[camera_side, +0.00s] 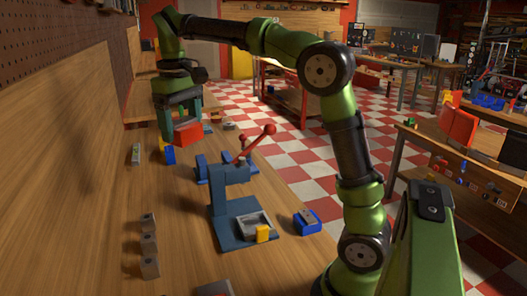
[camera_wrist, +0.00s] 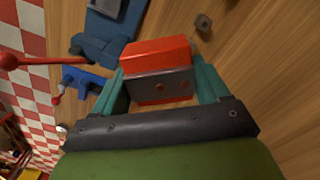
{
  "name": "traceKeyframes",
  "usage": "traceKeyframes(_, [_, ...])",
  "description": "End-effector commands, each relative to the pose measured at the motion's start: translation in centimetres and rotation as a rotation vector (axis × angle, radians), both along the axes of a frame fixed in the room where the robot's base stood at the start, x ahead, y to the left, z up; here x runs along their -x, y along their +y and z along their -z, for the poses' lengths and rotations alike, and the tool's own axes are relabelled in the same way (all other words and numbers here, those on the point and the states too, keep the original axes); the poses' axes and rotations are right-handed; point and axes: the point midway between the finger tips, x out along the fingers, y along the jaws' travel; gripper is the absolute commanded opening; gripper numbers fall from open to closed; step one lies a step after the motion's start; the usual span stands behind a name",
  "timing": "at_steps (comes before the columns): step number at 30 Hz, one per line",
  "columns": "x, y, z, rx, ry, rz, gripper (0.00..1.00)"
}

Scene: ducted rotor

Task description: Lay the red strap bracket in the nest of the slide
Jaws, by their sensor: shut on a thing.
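The red strap bracket (camera_side: 187,133) is held between the teal fingers of my gripper (camera_side: 180,110) at the far end of the bench in the side view. In the wrist view the red bracket (camera_wrist: 157,55) sits between both fingers of my gripper (camera_wrist: 160,72), with a grey face with holes towards the camera. The slide, with a pale grey tray-like nest (camera_side: 241,219), is on the blue base of a press (camera_side: 222,204), nearer the side camera and well apart from the bracket. The nest looks empty. Part of the grey slide (camera_wrist: 106,6) shows at the top of the wrist view.
The press has a red-knobbed lever (camera_side: 268,130) standing up. A yellow block (camera_side: 263,234) is at the nest's near edge. A blue block (camera_side: 307,222) lies right of the press. Several grey blocks (camera_side: 149,245) stand left. A blue and yellow item (camera_side: 168,155) is below the bracket.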

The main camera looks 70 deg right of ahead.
Motion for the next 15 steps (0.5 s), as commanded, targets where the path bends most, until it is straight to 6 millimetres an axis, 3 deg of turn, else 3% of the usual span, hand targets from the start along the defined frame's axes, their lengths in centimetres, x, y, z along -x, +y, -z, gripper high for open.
traceKeyframes(8, [1.2,-7.3,0.1,0.001,0.002,0.459,0.4])
traceKeyframes(11, [2.4,-11.1,0.1,0.002,0.003,0.709,0.4])
traceKeyframes(15, [5.4,-17.5,0.1,0.002,0.003,1.151,0.4])
